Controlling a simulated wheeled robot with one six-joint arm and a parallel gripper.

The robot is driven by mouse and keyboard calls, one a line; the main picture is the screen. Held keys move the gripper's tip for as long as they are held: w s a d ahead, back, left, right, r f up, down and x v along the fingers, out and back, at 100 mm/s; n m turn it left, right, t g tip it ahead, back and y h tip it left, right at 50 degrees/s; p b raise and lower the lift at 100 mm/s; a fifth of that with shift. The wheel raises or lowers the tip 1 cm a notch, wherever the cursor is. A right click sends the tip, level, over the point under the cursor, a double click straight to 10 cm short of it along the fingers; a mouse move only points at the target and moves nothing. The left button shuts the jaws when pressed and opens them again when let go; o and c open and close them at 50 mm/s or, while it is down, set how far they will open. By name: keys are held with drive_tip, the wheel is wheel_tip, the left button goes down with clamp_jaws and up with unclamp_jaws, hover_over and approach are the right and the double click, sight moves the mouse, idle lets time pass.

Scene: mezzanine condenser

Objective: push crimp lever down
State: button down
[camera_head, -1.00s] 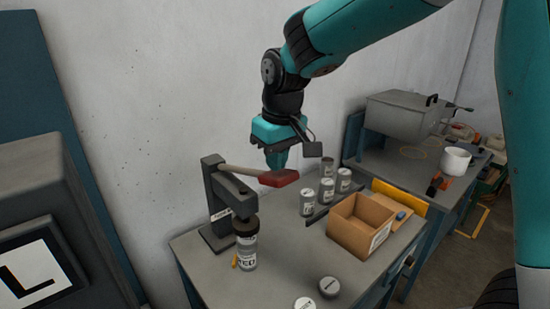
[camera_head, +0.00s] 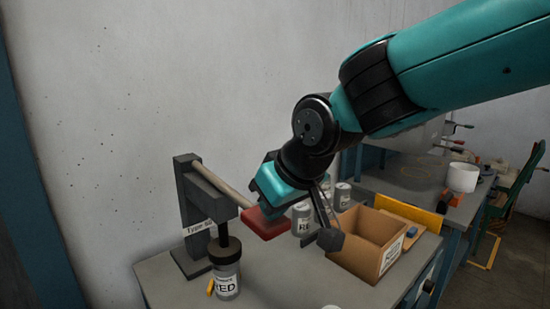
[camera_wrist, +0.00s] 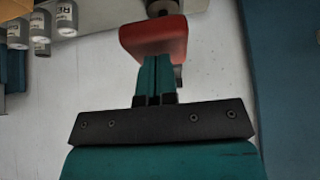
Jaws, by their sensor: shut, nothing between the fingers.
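The crimp lever has a pale shaft (camera_head: 222,183) and a red handle (camera_head: 266,221). It slopes down to the right from the grey press stand (camera_head: 188,205). A jar labelled RED (camera_head: 226,277) stands under the press head. My gripper (camera_head: 268,212) is shut and empty, its tip at the top of the red handle. In the wrist view the shut teal fingers (camera_wrist: 157,75) overlap the red handle (camera_wrist: 153,37). Contact appears likely, but the fingertips are partly hidden in the head view.
Several labelled cans (camera_head: 302,219) stand right of the handle, partly behind my wrist. A cardboard box (camera_head: 366,248) stands farther right beside a yellow piece (camera_head: 412,215). A white cup (camera_head: 462,177) sits on the back table. The wall is close behind the press.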

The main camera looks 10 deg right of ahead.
sight(276, 223)
wheel_tip(276, 223, down, 4)
drive_tip(key=shift+d+r+b, duration=0.1)
drive_tip(key=shift+r+b, duration=0.1)
drive_tip(key=shift+b, duration=0.9)
drive_tip(key=shift+s+f, duration=0.15)
drive_tip(key=shift+f, duration=0.2)
drive_tip(key=r+p, duration=0.1)
drive_tip(key=r, duration=0.1)
drive_tip(key=r+p, duration=0.1)
drive_tip(key=r, duration=0.1)
drive_tip(key=r+p, duration=0.2)
drive_tip(key=shift+s+d+r, duration=0.1)
drive_tip(key=shift+s+d, duration=0.05)
drive_tip(key=shift+s, duration=0.15)
drive_tip(key=b+v, duration=0.1)
drive_tip(key=v, duration=0.8)
drive_tip(key=shift+s+d+f, duration=0.2)
drive_tip(key=shift+s+d, duration=0.05)
drive_tip(key=shift+s, duration=0.1)
